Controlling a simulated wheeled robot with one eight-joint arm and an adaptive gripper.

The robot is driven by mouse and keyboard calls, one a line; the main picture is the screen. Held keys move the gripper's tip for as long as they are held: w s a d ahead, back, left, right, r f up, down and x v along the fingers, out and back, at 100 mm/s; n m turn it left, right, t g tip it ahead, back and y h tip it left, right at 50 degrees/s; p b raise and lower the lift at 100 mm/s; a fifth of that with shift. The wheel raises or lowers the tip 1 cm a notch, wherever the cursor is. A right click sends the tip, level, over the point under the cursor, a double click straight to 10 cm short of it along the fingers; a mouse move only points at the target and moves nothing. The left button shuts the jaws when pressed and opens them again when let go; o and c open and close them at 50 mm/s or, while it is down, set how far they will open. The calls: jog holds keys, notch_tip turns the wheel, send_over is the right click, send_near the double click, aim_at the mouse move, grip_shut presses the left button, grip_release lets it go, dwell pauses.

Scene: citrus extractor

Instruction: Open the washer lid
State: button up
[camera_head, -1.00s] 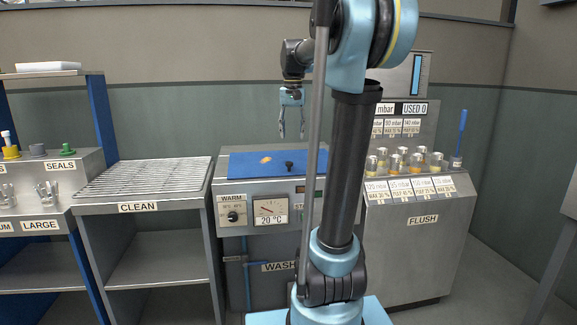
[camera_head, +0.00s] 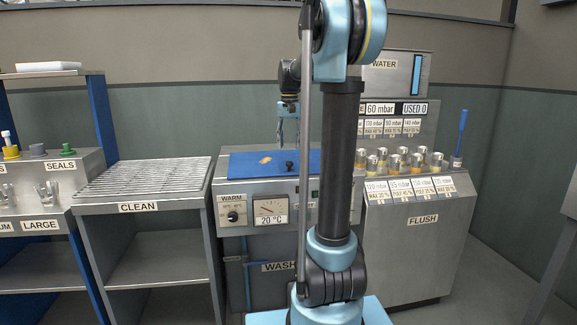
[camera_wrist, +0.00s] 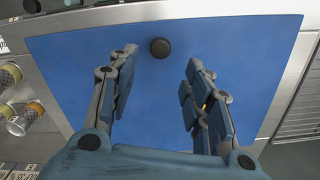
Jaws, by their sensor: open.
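The washer lid (camera_head: 250,161) is a flat blue panel lying closed on top of the grey washer (camera_head: 285,265). My gripper (camera_wrist: 160,62) is open and empty, fingers apart above the lid.
A slatted CLEAN rack (camera_head: 145,178) stands left of the washer. A FLUSH station (camera_head: 425,240) with several small jars stands right. The washer front has a WARM dial (camera_head: 233,216) and a temperature gauge (camera_head: 270,209). The wrist view shows some jars (camera_wrist: 22,115) at left.

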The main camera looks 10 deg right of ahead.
aim_at(289, 162)
notch_tip(289, 162, down, 9)
jog(key=shift+f, duration=0.1)
dwell(0.3)
grip_shut()
